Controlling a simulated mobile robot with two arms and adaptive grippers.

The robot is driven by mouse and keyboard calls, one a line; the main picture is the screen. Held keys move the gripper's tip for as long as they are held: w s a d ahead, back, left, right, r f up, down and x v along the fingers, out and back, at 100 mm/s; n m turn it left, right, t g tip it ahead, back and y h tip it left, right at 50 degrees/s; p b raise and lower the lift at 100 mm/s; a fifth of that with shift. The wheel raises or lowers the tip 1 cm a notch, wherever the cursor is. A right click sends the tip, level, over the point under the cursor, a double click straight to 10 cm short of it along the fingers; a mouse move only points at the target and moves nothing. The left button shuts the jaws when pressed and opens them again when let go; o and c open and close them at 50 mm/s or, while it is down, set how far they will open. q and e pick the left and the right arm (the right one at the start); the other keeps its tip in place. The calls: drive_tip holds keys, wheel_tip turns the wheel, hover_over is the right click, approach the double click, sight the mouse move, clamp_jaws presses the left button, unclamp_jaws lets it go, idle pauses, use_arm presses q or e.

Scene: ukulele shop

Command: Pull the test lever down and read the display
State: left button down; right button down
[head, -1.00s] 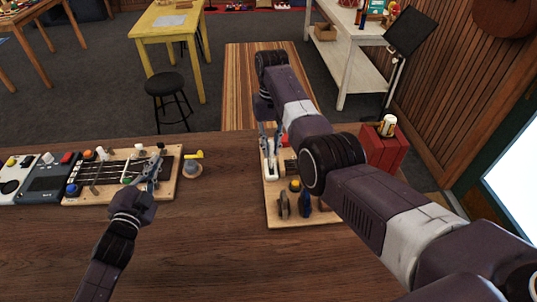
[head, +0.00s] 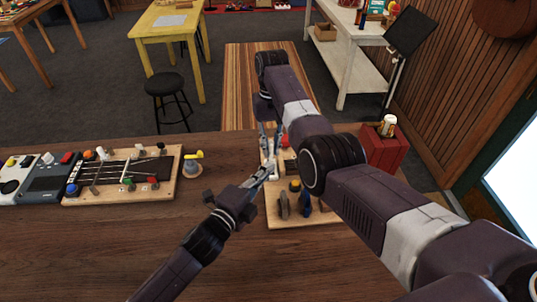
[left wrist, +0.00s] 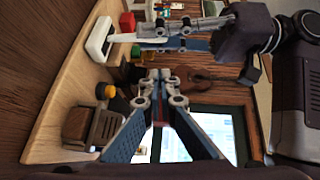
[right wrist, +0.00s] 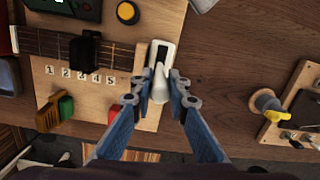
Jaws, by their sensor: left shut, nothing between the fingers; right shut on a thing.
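The test lever is a white handle on a white base (right wrist: 162,50), near the left edge of a light wooden board (head: 271,215). My right gripper (right wrist: 160,86) is shut on the lever; in the head view (head: 270,138) it reaches from the board's far side. The lever also shows in the left wrist view (left wrist: 123,38), with the right fingers around its end. My left gripper (head: 266,172) is shut and empty, close in front of the lever; its fingertips (left wrist: 160,84) are apart from the lever. I see no readable display; a dark box (right wrist: 85,8) is cut off by the right wrist frame.
The board also bears a yellow button (right wrist: 128,12), a short fretboard (right wrist: 40,42) and coloured blocks. A red box (head: 390,150) stands to the right. The front tabletop is clear.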

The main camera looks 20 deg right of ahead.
drive_tip(key=shift+f, duration=0.1)
use_arm(q)
drive_tip(key=shift+w+d+f, duration=0.15)
drive_tip(key=shift+w+d, duration=0.3)
drive_tip(key=shift+w, duration=0.6)
drive_tip(key=shift+w+d+f, duration=0.15)
drive_tip(key=shift+w+d, duration=0.25)
drive_tip(key=shift+w, duration=0.65)
drive_tip(key=shift+w+d+f, duration=0.15)
drive_tip(key=shift+w+d, duration=0.3)
drive_tip(key=shift+w, duration=0.6)
